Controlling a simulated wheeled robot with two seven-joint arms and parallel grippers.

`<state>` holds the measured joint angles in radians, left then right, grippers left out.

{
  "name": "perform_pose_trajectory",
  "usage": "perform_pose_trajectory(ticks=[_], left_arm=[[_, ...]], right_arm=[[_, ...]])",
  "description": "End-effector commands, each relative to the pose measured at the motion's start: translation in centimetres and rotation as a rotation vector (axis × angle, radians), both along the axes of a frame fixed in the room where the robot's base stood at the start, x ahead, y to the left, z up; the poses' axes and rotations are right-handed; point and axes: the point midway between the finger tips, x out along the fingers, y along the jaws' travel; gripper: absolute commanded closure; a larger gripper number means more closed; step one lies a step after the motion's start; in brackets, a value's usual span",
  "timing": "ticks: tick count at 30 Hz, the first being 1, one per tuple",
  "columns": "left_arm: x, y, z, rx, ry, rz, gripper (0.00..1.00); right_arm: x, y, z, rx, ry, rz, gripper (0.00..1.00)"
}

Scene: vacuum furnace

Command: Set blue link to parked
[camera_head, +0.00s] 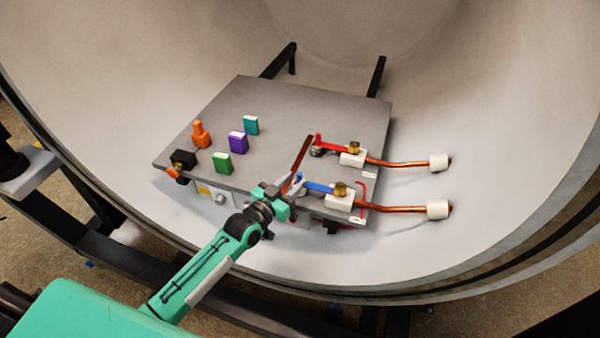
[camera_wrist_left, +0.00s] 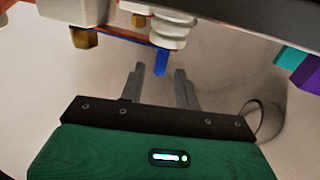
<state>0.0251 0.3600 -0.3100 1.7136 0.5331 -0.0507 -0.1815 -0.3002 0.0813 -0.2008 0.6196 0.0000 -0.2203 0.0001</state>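The blue link (camera_head: 319,187) lies near the front right edge of the grey plate, its right end at a brass nut (camera_head: 341,189) on a white block. Its left end carries a small upright blue tab. My left gripper (camera_head: 287,193) is at this left end. In the left wrist view the blue tab (camera_wrist_left: 161,61) hangs between and just beyond the fingertips of my left gripper (camera_wrist_left: 159,72). The fingers are apart, with a gap around the tab; I see no contact. My right gripper is not in view.
A red link (camera_head: 338,142) with its own brass nut sits behind the blue one. An upright copper strip (camera_head: 301,157) stands close to my left gripper. Copper rods (camera_head: 395,209) run right. Coloured blocks (camera_head: 222,162) stand on the left of the grey plate (camera_head: 290,110), inside the curved chamber wall.

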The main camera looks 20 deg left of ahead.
Motion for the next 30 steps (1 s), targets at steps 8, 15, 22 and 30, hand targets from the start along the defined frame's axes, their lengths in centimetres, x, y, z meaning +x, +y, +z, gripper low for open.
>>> perform_pose_trajectory(ticks=[8, 15, 22, 30], left_arm=[[3.0, -1.1, 0.1, 0.000, 0.000, 0.000, 0.67], [3.5, -1.3, 0.0, 0.000, 0.001, 0.000, 0.67], [3.4, -1.2, 0.0, 0.001, 0.001, 0.000, 0.81], [3.4, -1.2, 0.0, 0.001, 0.001, 0.000, 1.00]], right_arm=[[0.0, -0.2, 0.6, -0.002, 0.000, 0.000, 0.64], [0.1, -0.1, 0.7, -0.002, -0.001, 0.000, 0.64], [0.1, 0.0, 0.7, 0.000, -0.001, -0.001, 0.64], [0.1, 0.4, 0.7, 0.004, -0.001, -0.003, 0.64]])
